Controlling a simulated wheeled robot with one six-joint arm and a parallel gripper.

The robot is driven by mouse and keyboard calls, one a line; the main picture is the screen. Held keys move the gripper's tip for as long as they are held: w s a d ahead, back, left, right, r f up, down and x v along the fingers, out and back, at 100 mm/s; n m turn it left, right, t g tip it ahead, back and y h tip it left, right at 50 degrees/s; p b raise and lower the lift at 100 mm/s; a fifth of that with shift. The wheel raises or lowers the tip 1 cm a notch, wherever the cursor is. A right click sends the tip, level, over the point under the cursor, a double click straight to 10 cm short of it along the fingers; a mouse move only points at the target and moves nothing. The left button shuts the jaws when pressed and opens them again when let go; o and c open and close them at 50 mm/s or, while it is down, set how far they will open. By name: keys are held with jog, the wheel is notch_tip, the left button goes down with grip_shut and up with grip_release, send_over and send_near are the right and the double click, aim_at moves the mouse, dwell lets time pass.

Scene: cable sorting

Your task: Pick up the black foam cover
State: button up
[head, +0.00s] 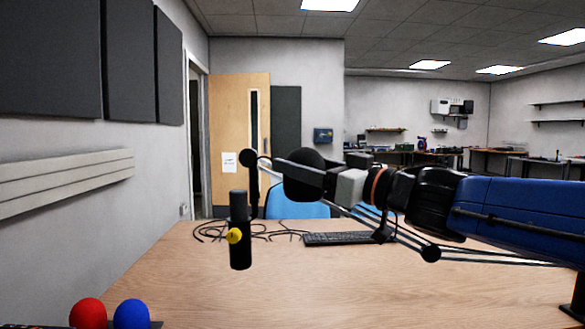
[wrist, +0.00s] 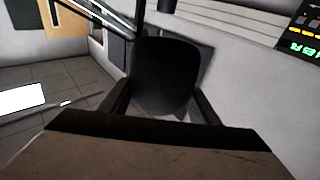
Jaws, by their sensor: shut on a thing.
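The black foam cover (head: 302,158) is a round dark ball, held in the air above the desk, left of the keyboard. My gripper (head: 304,177) reaches in from the right and is shut on it, with one finger crossing its near side. In the wrist view the cover (wrist: 165,72) fills the space between the two dark fingers of my gripper (wrist: 160,102). Part of it is hidden by the fingers in the head view.
A black microphone (head: 240,255) with a yellow part stands out left of my gripper, near a boom arm. Red (head: 88,313) and blue (head: 132,314) foam balls are at bottom left. Loose cables (head: 212,233) and a keyboard (head: 336,239) lie on the wooden desk (head: 330,285), whose front middle is clear.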

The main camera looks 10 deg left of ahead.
jog(key=shift+s+d+r+g+h, duration=0.15)
jog(key=shift+s+d+r+h, duration=0.2)
jog(key=shift+d, duration=0.2)
jog(key=shift+s+d+r+g+h, duration=0.15)
jog(key=shift+s+d+r+h, duration=0.1)
jog(key=shift+d+h, duration=0.25)
jog(key=shift+d+r, duration=0.1)
jog(key=shift+r, duration=4.6)
